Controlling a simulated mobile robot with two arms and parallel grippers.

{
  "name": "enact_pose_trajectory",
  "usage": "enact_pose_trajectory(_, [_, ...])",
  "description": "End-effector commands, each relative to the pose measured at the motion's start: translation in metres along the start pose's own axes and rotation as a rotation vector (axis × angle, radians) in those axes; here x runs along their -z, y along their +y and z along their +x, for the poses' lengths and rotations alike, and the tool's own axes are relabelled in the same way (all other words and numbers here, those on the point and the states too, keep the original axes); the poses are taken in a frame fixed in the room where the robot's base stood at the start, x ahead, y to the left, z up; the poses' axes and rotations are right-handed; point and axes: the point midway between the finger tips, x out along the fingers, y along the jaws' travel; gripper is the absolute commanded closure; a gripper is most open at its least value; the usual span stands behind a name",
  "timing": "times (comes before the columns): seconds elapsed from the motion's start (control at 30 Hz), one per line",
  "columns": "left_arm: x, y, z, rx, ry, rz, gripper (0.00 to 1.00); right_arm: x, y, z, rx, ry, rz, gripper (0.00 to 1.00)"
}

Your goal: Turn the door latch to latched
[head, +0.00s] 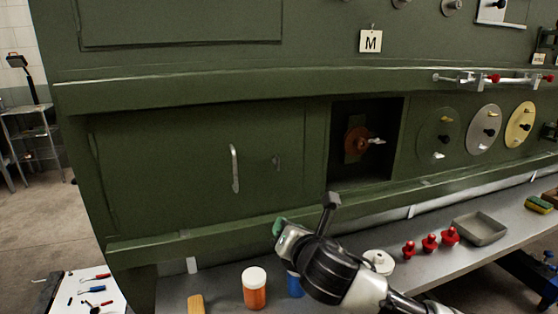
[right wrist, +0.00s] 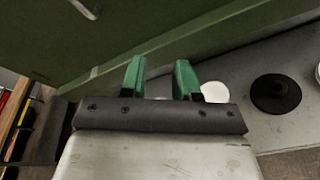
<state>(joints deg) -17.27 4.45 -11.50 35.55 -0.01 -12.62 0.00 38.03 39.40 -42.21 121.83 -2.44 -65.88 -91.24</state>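The closed green door (head: 190,165) is on the lower left of the green fuselage wall. It carries a long upright grey handle (head: 235,168) and, to its right, a small grey fitting (head: 277,163) that looks like the latch; its exact setting is too small to tell. My right gripper (head: 279,228) is below the door, apart from the handle and the small fitting. In the right wrist view its green fingers (right wrist: 159,80) stand apart with nothing between them, and the handle (right wrist: 83,8) shows at the top left. My left gripper is not in view.
A ledge (head: 180,240) runs below the door. The grey bench holds an orange jar with a white lid (head: 254,289), several red knobs (head: 430,243) and a grey tray (head: 480,229). An open recess (head: 340,120) with a red-brown fitting (head: 357,140) is right of the door.

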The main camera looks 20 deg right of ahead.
Motion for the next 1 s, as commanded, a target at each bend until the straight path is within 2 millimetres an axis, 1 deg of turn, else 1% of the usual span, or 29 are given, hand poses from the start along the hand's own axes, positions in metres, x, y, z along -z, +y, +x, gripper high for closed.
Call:
enact_pose_trajectory(0.03, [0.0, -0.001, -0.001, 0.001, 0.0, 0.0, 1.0, -0.026, 0.01, 0.001, -0.022, -0.054, -0.131, 0.69])
enact_pose_trajectory(0.1, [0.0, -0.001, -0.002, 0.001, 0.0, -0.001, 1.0, -0.051, 0.019, 0.001, -0.038, -0.108, -0.288, 0.69])
enact_pose_trajectory(0.2, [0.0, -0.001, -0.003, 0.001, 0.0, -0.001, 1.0, -0.077, 0.028, -0.001, -0.044, -0.167, -0.453, 0.69])
enact_pose_trajectory(0.3, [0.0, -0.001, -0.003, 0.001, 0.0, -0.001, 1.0, -0.091, 0.032, -0.002, -0.043, -0.2, -0.548, 0.69])
enact_pose_trajectory(0.43, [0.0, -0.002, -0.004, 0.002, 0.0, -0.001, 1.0, -0.097, 0.035, 0.001, -0.042, -0.213, -0.586, 0.69])
enact_pose_trajectory(0.53, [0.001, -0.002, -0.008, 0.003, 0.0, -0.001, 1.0, -0.1, 0.037, 0.011, -0.041, -0.213, -0.585, 0.69])
enact_pose_trajectory(0.67, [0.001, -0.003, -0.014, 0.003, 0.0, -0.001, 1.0, -0.104, 0.039, 0.031, -0.041, -0.211, -0.582, 0.69])
enact_pose_trajectory(0.8, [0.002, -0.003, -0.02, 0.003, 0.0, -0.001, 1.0, -0.108, 0.042, 0.057, -0.041, -0.211, -0.581, 0.69])
enact_pose_trajectory(1.0, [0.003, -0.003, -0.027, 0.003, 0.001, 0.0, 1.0, -0.114, 0.045, 0.085, -0.042, -0.211, -0.581, 0.69])
